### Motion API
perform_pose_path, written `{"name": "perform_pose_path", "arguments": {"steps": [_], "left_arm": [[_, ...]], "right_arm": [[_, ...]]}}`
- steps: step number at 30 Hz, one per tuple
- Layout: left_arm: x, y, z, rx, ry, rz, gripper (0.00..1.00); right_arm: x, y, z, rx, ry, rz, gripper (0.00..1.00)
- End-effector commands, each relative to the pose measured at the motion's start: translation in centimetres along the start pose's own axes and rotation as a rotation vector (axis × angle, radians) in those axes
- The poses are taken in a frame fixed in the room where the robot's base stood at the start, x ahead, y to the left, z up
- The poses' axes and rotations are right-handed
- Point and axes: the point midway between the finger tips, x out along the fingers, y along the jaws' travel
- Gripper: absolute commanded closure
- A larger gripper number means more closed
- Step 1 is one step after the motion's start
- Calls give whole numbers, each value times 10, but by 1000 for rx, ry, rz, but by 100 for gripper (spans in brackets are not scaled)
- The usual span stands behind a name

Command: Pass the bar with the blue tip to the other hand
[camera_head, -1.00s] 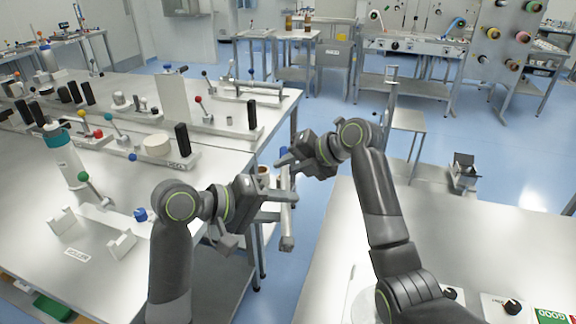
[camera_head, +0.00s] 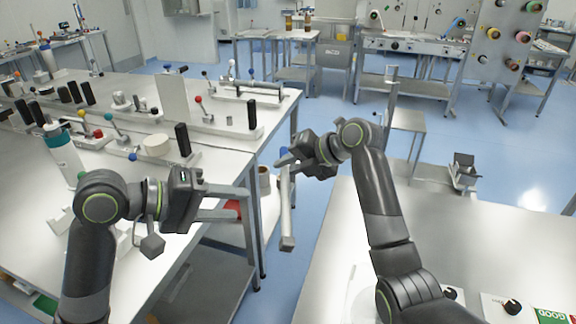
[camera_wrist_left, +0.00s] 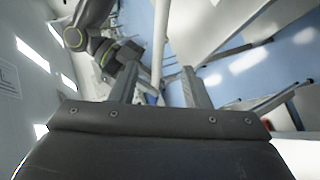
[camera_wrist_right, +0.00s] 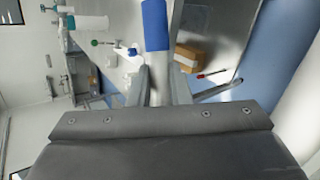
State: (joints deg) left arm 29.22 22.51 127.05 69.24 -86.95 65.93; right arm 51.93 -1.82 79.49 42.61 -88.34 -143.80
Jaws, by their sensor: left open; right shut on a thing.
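The grey bar (camera_head: 288,205) hangs nearly upright in the gap between the two tables. My right gripper (camera_head: 284,161) is shut on it near its upper end. The blue tip (camera_wrist_right: 155,25) shows clearly in the right wrist view, just beyond the right fingers (camera_wrist_right: 160,74); in the head view it is mostly hidden by the gripper. My left gripper (camera_head: 248,203) is open and empty, left of the bar and apart from it, its fingers pointing right towards it. In the left wrist view the bar (camera_wrist_left: 159,45) shows beyond the open left fingers (camera_wrist_left: 158,75).
The left steel table (camera_head: 215,160) carries fixtures with levers and black handles, and a white bottle (camera_head: 64,155) with a teal cap. The right table (camera_head: 430,245) is mostly bare, with black knobs near its front. A small stand (camera_head: 405,125) is behind the right arm.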

Motion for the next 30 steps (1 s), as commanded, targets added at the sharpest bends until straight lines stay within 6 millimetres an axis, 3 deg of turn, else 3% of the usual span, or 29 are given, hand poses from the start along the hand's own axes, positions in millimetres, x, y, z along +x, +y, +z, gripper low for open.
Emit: {"name": "perform_pose_path", "arguments": {"steps": [8, 11, 13, 17, 20, 26, 30], "left_arm": [[-15, -1, 0, -4, -2, -3, 57], [-14, -12, 1, -34, -11, -14, 57], [-10, -30, 3, -83, -23, -33, 57], [-1, -85, 12, -228, -59, -88, 57], [5, -137, 27, -364, -93, -141, 57], [6, -236, 77, -628, -158, -243, 57], [1, -298, 123, -803, -197, -309, 57]], "right_arm": [[0, 0, 0, 0, 0, 1, 100], [0, 0, 0, 0, 0, 1, 100], [0, 0, 0, 0, 0, 1, 100], [0, 0, 0, 0, 0, 1, 100], [0, 0, 0, 0, 0, 1, 100], [0, 0, 0, 0, 0, 1, 100], [0, 0, 0, 0, 0, 1, 100]]}}
